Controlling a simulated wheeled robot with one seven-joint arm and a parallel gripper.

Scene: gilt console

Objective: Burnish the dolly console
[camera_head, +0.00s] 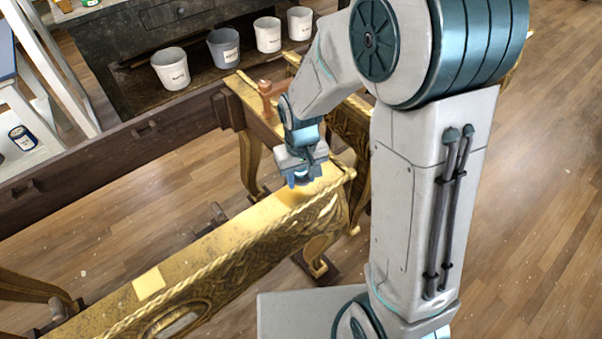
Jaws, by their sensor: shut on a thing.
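The gilt console (225,240) runs from the lower left to the middle, with a rope moulding and carved front. Its top has a brighter square patch (148,283) near the lower left and a brighter area below my gripper. My gripper (303,177) is over the right end of the top, pointing down. It is shut on a small blue thing that the jaws mostly hide; I cannot tell what it is or whether it touches the gilding. Dark wooden pieces (322,272) lie under the console legs; I cannot make out a dolly clearly.
A brown wooden clamp-like piece (266,97) stands on the far gilt rail. Several labelled buckets, one grey (223,49), sit on a dark shelf behind. The floor at right is clear.

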